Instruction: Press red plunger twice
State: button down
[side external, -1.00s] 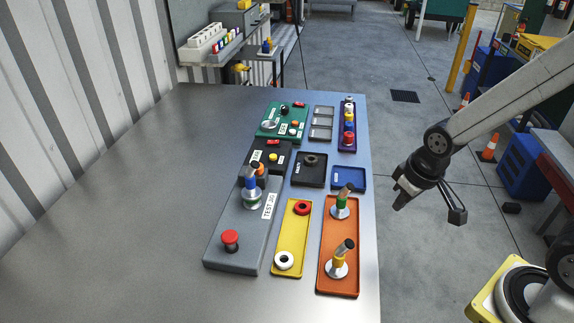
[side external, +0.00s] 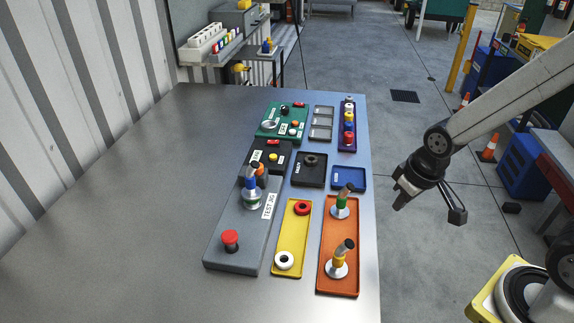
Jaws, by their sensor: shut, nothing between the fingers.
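The red plunger (side external: 230,238) is a red mushroom-shaped button on a dark collar. It stands upright near the front end of the grey block labelled TEST JIG (side external: 228,258). A blue, silver and green fitting (side external: 251,187) with a dark, tilted top stands further back on the same block. My gripper (side external: 428,206) is in the air right of the table edge, well to the right of the plunger and apart from it. It is shut with nothing held. Its fingertips are small and seen at an angle in this view.
A yellow tray (side external: 276,271) holds a red and a white ring. An orange tray (side external: 338,286) holds two upright fittings with tilted tops. Black, blue, green and purple holders lie behind. The metal table (side external: 130,215) is clear on the left, beside a corrugated wall.

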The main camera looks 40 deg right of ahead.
jog(key=shift+w+a, duration=0.1)
notch_tip(320, 180, up, 7)
jog(key=m+t+y, duration=0.4)
jog(key=m+t, duration=0.2)
jog(key=m, duration=1.6)
send_over(233, 236)
jog(key=shift+f, duration=0.15)
jog(key=shift+f, duration=1)
jog(key=shift+f, duration=3.4)
jog(key=shift+f, duration=0.45)
